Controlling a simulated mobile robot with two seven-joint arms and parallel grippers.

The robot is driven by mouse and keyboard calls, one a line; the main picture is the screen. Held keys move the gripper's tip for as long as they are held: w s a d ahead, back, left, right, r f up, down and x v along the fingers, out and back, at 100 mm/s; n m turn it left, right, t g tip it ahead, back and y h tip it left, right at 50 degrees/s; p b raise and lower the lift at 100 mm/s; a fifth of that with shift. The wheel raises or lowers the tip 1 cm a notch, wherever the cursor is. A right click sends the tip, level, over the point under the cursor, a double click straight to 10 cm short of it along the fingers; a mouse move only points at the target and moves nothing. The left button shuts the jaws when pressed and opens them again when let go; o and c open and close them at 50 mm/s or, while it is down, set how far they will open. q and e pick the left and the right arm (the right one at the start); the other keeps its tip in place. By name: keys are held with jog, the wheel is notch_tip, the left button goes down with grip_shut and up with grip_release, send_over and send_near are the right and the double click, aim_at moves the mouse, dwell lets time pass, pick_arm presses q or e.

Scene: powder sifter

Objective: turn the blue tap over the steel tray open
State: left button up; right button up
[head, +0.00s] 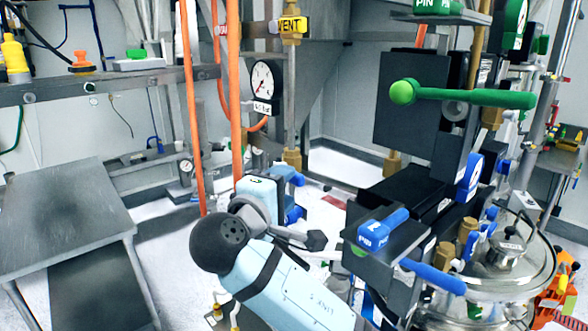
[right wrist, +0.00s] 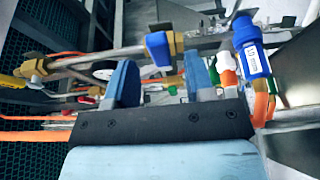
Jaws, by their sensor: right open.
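Several blue handles show, and I cannot tell for sure which is the task's tap. A labelled blue handle (head: 383,230) sits on a black block right of centre. A plain blue lever (head: 435,277) is just below it, near a round steel vessel (head: 505,275). My right gripper (head: 300,194) is open and points right, left of these handles and apart from them. In the right wrist view its two blue fingers (right wrist: 160,84) are spread with nothing held between them. Beyond them are a blue handle on a brass fitting (right wrist: 157,50) and a labelled blue handle (right wrist: 250,60). My left gripper is out of view.
A flat steel table (head: 70,215) stands at the left; I cannot tell if it is the tray. Orange hoses (head: 236,90) hang left of centre beside a gauge (head: 262,82). A green lever (head: 460,96) sticks out above the black blocks.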

jog(key=shift+p+x, duration=0.45)
jog(key=shift+x, duration=1.9)
jog(key=shift+a, duration=0.1)
grip_shut()
